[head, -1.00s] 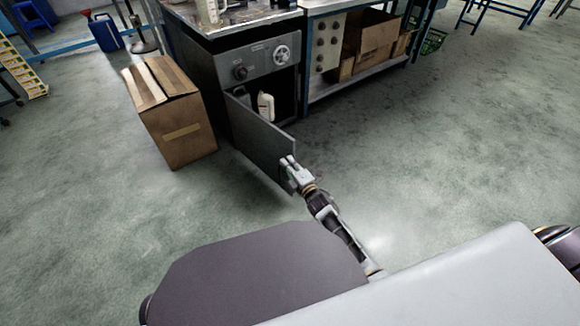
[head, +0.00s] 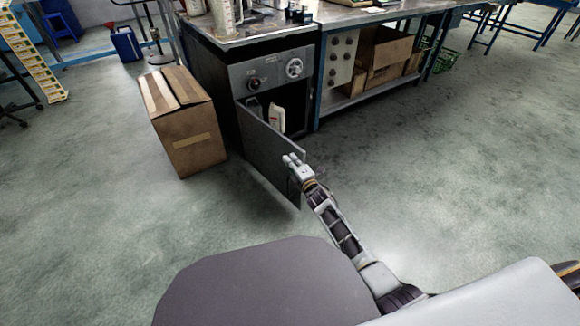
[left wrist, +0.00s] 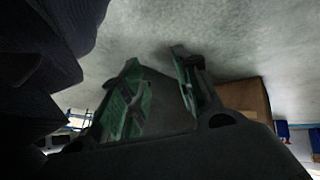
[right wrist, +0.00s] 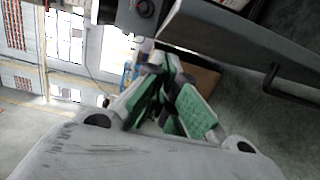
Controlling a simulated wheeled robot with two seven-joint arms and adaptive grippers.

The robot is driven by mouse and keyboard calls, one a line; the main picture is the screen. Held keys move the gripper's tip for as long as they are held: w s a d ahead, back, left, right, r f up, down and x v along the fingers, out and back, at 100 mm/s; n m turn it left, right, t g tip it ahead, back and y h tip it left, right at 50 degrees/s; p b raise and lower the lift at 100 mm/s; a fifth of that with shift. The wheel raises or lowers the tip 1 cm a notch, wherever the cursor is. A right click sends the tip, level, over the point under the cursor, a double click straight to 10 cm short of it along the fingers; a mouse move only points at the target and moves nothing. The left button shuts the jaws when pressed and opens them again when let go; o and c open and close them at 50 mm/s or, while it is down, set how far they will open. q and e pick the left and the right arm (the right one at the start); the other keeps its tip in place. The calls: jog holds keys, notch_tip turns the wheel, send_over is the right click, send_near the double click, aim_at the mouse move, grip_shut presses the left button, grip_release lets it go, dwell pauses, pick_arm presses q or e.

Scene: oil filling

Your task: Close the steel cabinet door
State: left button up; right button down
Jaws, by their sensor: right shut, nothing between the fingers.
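The steel cabinet (head: 272,73) stands under the bench's left end, with knobs on its front panel. Its grey door (head: 265,150) is open, swung out toward me, hinged on the left. In the right wrist view the door (right wrist: 230,45) fills the upper right, with a dark handle (right wrist: 290,86) on one face. My right gripper (head: 291,160) is shut and empty at the door's free edge; whether it touches is unclear. It also shows in the right wrist view (right wrist: 165,75). My left gripper (left wrist: 155,62) is open and empty over the floor, outside the head view.
A cardboard box (head: 190,140) stands on the floor left of the cabinet. A white jug (head: 277,119) sits inside the opening. To the right, a bench shelf (head: 350,101) holds open cardboard boxes (head: 385,52). The floor right of the door is clear.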

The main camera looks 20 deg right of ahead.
jog(key=shift+w+d+b, duration=0.2)
jog(key=shift+w+d, duration=0.1)
jog(key=shift+d, duration=0.35)
jog(key=shift+w+d+b, duration=0.15)
jog(key=shift+w+d, duration=0.15)
jog(key=shift+d, duration=0.3)
